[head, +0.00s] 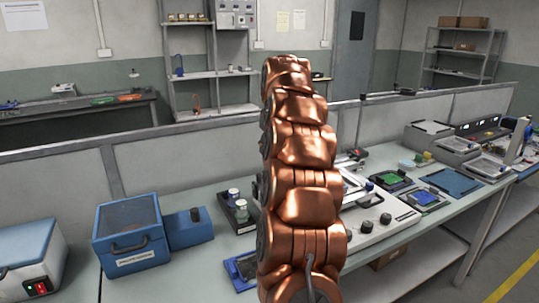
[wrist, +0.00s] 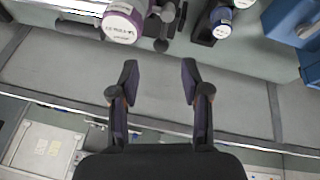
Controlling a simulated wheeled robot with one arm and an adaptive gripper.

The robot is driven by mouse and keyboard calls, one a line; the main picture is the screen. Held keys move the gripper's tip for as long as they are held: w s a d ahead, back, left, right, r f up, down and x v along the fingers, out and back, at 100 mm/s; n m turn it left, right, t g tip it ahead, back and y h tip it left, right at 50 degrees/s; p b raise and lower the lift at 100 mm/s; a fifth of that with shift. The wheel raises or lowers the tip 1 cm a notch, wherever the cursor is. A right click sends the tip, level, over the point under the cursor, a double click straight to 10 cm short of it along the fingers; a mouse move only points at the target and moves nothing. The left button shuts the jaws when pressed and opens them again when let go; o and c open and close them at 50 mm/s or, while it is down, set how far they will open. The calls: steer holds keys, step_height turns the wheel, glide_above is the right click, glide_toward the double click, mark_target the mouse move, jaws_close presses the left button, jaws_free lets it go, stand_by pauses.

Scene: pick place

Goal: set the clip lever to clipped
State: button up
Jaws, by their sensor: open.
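My gripper (wrist: 158,82) is open and empty in the wrist view, its two dark fingers apart over a grey surface. I cannot pick out the clip lever for certain in either view. A small dark part with rounded ends (wrist: 165,15) stands beyond the fingertips, beside a purple-banded container with a white labelled top (wrist: 121,25); I cannot tell what it is. In the head view my copper arm hides the middle of the bench, and my gripper does not show there.
The bench holds a blue box with a handle (head: 131,233), lidded jars (head: 239,207), a white panel with black knobs (head: 378,226), a green board (head: 390,178) and a blue mat (head: 452,182). A grey partition (head: 180,145) runs along its back. A blue-lidded jar (wrist: 222,22) shows in the wrist view.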

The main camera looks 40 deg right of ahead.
steer(key=v, duration=0.6)
stand_by(0.5)
steer(key=s+a+f+n+g+y+p, duration=0.1)
steer(key=s+a+f, duration=0.1)
steer(key=a, duration=0.7)
steer(key=s+a+f+y+p, duration=0.1)
steer(key=s+a, duration=0.2)
steer(key=a, duration=0.7)
steer(key=s+a+f+n+g+y+p, duration=0.1)
steer(key=s+a+f, duration=0.1)
steer(key=a, duration=0.7)
steer(key=s+a+f+g, duration=0.1)
steer(key=s+a+f, duration=0.2)
steer(key=s, duration=0.6)
steer(key=s+a+f+g+p, duration=0.1)
steer(key=s+a+f, duration=0.3)
steer(key=s, duration=0.5)
steer(key=s+a+f+g+p, duration=0.1)
steer(key=s+a+f+g, duration=0.1)
steer(key=s+a+f, duration=0.2)
steer(key=s+a, duration=0.3)
steer(key=s, duration=0.2)
steer(key=shift+m, duration=0.3)
steer(key=shift+f, duration=0.1)
